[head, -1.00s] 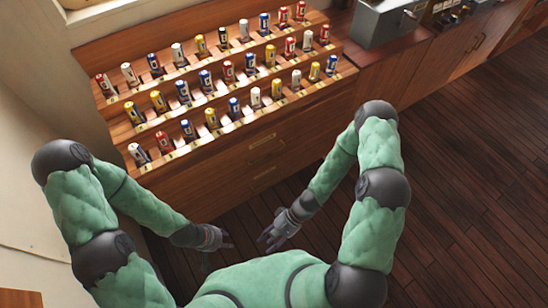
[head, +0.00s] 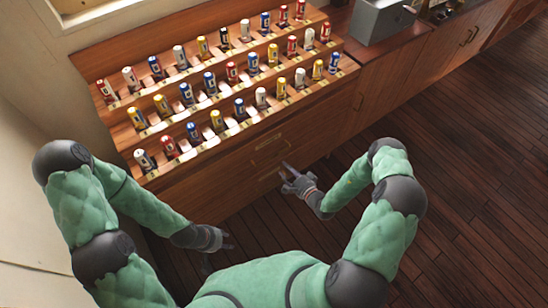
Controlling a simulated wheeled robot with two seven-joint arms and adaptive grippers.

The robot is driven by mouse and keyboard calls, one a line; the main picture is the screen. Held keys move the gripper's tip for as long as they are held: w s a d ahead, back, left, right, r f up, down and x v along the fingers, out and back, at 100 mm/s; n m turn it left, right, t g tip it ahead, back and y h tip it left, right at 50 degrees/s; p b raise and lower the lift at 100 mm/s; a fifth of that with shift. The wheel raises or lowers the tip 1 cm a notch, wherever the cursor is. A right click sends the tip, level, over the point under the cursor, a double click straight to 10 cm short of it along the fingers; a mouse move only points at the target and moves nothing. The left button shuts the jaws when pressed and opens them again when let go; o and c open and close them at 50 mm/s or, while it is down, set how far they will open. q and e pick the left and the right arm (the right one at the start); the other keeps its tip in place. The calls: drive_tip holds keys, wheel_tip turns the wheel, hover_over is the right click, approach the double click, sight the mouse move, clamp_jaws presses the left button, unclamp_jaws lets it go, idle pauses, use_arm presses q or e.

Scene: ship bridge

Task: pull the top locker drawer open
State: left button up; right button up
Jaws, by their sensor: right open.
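The wooden locker stands under the stepped can rack. Its top drawer (head: 225,168) looks closed, with a pale handle (head: 268,141) on its front. A second handle (head: 270,174) shows lower on the front, partly beside my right fingers. My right gripper (head: 284,172) is open and empty, in front of the locker, below and a little right of the upper handle. Whether its fingertips touch the front cannot be told. My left gripper (head: 222,253) appears open and empty, low at the left above the floor, apart from the locker.
Several coloured cans (head: 231,72) stand in rows on the stepped rack (head: 115,117) over the locker. A grey box (head: 380,20) sits on the counter to the right. The dark plank floor (head: 470,190) is clear at the right.

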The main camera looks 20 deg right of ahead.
sight(274, 156)
drive_tip(key=b+x, duration=0.2)
drive_tip(key=x, duration=0.6)
drive_tip(key=shift+w+a+f+b, duration=0.15)
drive_tip(key=shift+b, duration=0.25)
drive_tip(key=shift+w+a, duration=0.2)
drive_tip(key=shift+w, duration=0.55)
clamp_jaws()
